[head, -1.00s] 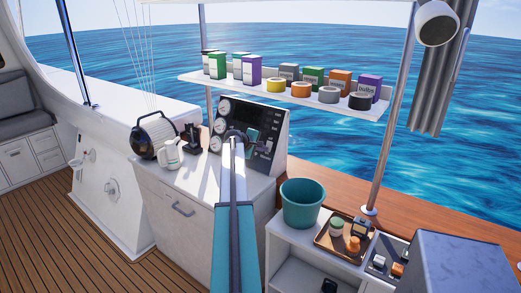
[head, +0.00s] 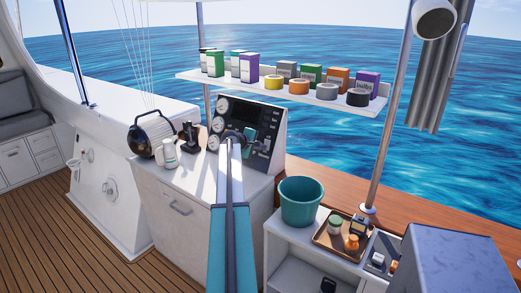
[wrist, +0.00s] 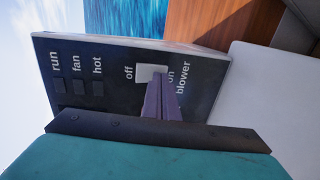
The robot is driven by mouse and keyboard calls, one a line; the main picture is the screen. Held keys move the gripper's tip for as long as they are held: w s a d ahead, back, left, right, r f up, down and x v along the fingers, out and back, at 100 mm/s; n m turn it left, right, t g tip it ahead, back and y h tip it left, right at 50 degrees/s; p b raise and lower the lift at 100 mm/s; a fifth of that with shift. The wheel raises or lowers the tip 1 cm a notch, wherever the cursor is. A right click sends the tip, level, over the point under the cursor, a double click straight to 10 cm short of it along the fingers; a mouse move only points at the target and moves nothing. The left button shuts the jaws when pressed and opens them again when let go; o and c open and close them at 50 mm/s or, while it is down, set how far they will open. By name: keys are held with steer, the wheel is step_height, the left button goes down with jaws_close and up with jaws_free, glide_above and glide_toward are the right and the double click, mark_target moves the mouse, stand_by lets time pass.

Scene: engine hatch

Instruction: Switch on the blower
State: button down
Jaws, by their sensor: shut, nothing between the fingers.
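The dark control panel (head: 268,118) stands on the white counter in the head view, behind my arm. In the wrist view the panel (wrist: 110,95) fills the middle, with the words run, fan, hot, off, on and blower. The pale blower switch (wrist: 150,73) sits between "off" and "on". My gripper (wrist: 160,84) is shut and empty, its purple fingertips in front of the switch's lower right part, partly covering "on". I cannot tell whether they touch it. In the head view my gripper (head: 250,137) is at the panel, its fingertips unclear.
Round gauges (head: 217,126) line the panel's left side. A lamp (head: 149,136), a white mug (head: 169,154) and a dark lever (head: 189,135) stand left of it. A shelf (head: 300,95) with boxes and tape rolls hangs above. A teal bucket (head: 300,203) stands right.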

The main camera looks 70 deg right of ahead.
steer(key=shift+r+p, duration=0.3)
steer(key=shift+r, duration=0.35)
steer(key=shift+a, duration=0.15)
steer(key=a+f+b+v, duration=0.1)
steer(key=f+v, duration=0.1)
steer(key=v, duration=1.1)
steer(key=shift+w+a+f+b, duration=0.15)
steer(key=shift+w+a+b, duration=0.15)
steer(key=shift+a+b, duration=0.1)
